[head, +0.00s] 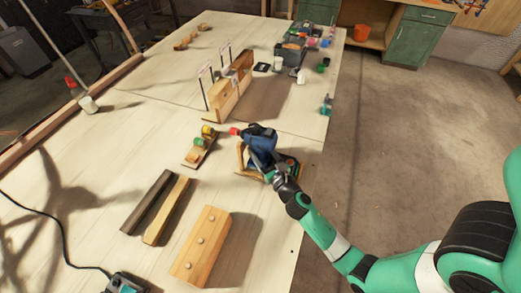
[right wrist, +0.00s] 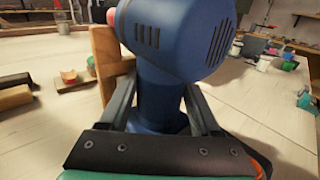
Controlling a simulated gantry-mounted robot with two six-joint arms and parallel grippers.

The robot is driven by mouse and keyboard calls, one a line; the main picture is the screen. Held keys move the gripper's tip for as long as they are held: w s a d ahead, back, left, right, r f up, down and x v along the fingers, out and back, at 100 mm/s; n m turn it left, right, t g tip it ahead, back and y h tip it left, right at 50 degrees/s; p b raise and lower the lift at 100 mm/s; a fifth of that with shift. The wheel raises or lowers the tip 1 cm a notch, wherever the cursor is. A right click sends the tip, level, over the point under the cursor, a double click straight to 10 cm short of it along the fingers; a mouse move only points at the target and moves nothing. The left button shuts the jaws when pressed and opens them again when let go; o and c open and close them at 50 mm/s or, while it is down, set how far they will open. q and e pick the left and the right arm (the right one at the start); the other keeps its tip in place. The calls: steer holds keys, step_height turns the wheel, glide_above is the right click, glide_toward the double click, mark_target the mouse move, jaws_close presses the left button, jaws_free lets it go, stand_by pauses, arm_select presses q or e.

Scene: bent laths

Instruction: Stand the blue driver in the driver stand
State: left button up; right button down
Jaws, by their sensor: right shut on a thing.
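The blue driver (head: 263,137) is upright, with its red tip pointing left in the head view. My right gripper (head: 260,163) is shut on its handle; in the right wrist view the fingers lie on both sides of the blue driver's handle (right wrist: 160,95), below the vented motor housing. The wooden driver stand (head: 241,160) is directly around or under the driver in the head view, and its wooden upright (right wrist: 104,55) shows just left of the driver in the right wrist view. The driver's foot is hidden, so I cannot tell whether it rests in the stand. My left gripper is out of view.
A small board with colored pieces (head: 199,148) lies left of the stand. Two bars (head: 165,212) and a pegged wooden block (head: 201,246) lie nearer. A wooden fixture with upright rods (head: 228,92) stands behind. The table's right edge is close to the stand.

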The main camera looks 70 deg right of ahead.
steer(key=shift+f+b, duration=0.8)
steer(key=shift+b, duration=0.1)
stand_by(0.9)
steer(key=shift+c, duration=0.4)
jaws_free()
steer(key=shift+d, duration=0.1)
steer(key=shift+o, duration=0.3)
steer(key=shift+f, duration=0.25)
steer(key=b+v, duration=0.1)
steer(key=v, duration=1)
steer(key=shift+r+b, duration=0.1)
steer(key=shift+b, duration=0.2)
steer(key=shift+s+a+r, duration=0.15)
steer(key=shift+s+a, duration=0.1)
